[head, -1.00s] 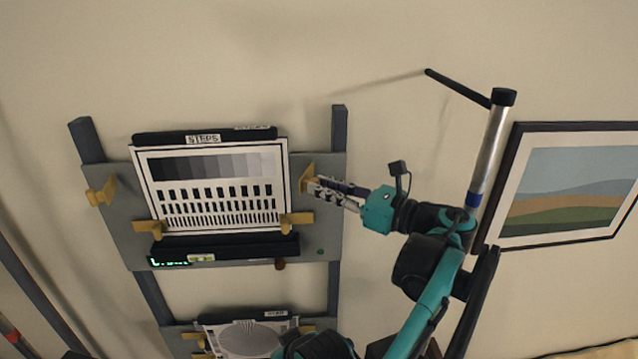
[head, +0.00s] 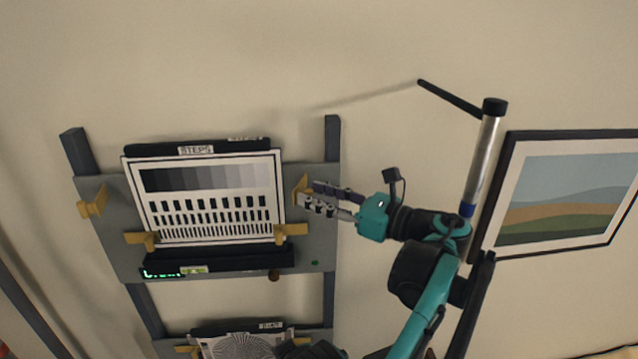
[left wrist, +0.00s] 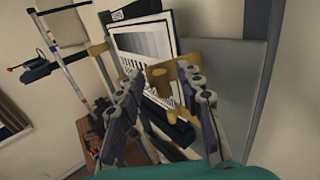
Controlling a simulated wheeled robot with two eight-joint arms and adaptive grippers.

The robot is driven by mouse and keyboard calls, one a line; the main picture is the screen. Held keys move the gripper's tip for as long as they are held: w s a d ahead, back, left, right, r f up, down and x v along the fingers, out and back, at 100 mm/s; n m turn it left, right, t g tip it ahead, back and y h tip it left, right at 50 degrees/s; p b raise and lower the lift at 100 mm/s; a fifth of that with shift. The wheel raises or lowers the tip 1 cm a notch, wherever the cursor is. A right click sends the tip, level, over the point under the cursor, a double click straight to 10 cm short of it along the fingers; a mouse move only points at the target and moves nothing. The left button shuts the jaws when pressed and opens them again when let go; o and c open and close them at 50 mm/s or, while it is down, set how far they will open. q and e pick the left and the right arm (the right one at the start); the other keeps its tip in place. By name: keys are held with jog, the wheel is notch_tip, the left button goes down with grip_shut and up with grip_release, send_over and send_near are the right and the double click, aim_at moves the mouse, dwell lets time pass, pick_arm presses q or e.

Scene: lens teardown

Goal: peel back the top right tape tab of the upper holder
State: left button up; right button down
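The upper holder is a grey panel (head: 120,250) bearing a white chart card (head: 210,195) with a grey step strip and black bars. Its top right tape tab (head: 302,187) is yellow and stands out from the panel beside the card's right edge, clear of the card face. My left gripper (head: 309,195) is at this tab, its fingers apart. In the left wrist view, the left gripper (left wrist: 163,80) has its fingers spread with yellow tab pieces (left wrist: 188,69) showing between or just beyond the tips; contact cannot be told.
The top left tab (head: 93,204) also stands off the card. The lower left tab (head: 141,239) and lower right tab (head: 291,230) overlap the card's edges. A lower holder (head: 240,344) is partly hidden. A framed picture (head: 570,185) hangs at right.

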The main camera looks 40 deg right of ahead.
pick_arm(q)
notch_tip(320, 180, up, 10)
jog(key=shift+f, duration=0.25)
dwell(0.5)
